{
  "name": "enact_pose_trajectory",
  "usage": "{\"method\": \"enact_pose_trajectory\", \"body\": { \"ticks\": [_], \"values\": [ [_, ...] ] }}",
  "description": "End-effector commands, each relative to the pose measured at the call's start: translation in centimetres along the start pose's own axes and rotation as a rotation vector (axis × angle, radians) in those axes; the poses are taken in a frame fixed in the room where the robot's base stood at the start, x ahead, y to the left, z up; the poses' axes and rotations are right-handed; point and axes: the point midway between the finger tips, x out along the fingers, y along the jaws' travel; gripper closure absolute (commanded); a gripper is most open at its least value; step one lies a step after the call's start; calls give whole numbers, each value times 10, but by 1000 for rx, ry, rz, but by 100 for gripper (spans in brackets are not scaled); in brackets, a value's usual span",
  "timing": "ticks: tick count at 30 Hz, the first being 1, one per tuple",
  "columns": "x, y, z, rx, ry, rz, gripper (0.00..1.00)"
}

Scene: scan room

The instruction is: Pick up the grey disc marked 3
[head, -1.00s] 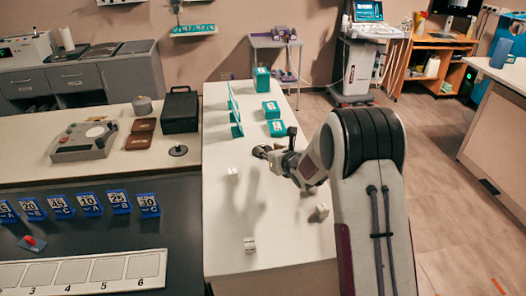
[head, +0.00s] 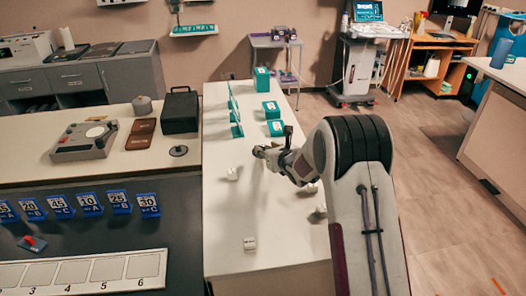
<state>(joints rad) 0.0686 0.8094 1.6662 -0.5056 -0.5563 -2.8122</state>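I cannot make out a grey disc marked 3 in the head view; no such mark is readable. Small white pieces stand on the white table: one (head: 232,174) left of my arm, one (head: 249,243) near the front edge, one (head: 320,211) partly beside my arm and one (head: 311,188) just under it. My gripper (head: 262,152) is above the middle of the white table (head: 225,215), pointing left. It is small and seen from behind, so its fingers and anything between them are unclear.
Teal boxes (head: 271,110) and a teal upright stand (head: 234,112) are at the table's far end.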

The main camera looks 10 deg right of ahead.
Motion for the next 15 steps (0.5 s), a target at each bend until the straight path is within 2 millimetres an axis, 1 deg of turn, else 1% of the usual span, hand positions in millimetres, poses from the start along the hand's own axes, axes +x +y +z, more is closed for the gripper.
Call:
{"method": "enact_pose_trajectory", "body": {
  "ticks": [10,15],
  "values": [
    [28,-7,-6,0,1,0,66],
    [40,-6,-6,0,0,1,66]
  ]
}}
